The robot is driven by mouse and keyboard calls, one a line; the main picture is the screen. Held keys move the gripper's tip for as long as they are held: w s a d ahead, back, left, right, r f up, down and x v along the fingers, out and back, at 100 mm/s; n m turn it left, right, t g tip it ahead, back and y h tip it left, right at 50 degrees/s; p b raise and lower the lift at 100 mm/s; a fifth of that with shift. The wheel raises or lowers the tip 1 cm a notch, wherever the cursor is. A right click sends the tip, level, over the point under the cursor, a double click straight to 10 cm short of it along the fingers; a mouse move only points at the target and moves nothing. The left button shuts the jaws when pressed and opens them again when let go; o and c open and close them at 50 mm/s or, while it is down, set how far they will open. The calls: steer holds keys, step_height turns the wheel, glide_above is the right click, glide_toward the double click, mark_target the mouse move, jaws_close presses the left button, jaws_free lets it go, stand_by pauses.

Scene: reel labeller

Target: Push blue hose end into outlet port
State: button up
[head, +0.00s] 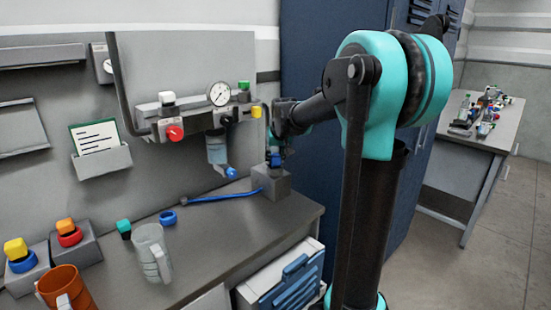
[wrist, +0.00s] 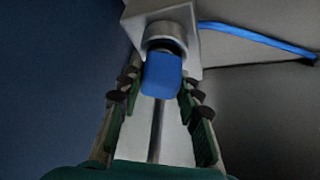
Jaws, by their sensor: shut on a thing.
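A grey block (head: 271,183) stands near the bench's right end; in the wrist view the block (wrist: 189,60) carries a round metal collar (wrist: 166,32). A blue piece (wrist: 162,77) sits in front of the collar, appearing in line with it. My gripper (wrist: 158,86) is shut on this blue piece; in the head view my gripper (head: 275,153) is just above the block. A thin blue hose (head: 222,197) lies along the bench left of the block. The hose (wrist: 258,40) meets the block's edge in the wrist view; whether it joins the blue piece is hidden. I cannot tell which opening is the outlet port.
A panel with a gauge (head: 220,93), a red knob (head: 175,132) and a clear bowl (head: 217,150) stands behind the bench. A clear jug (head: 152,252), an orange mug (head: 66,288) and a blue ring (head: 168,217) are further left. A dark blue cabinet (head: 318,60) is close behind my arm.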

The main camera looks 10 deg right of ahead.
steer(key=shift+s+f, duration=0.1)
steer(key=o, duration=1.3)
steer(key=v, duration=1.2)
steer(key=shift+f, duration=0.1)
steer(key=s+d+f+g, duration=0.1)
steer(key=s+d+f, duration=0.1)
steer(key=s+f, duration=1.2)
steer(key=s+d+f, duration=0.1)
steer(key=s+f, duration=1.3)
steer(key=f, duration=0.1)
steer(key=shift+d+m+g, duration=0.35)
steer(key=shift+m+g, duration=0.05)
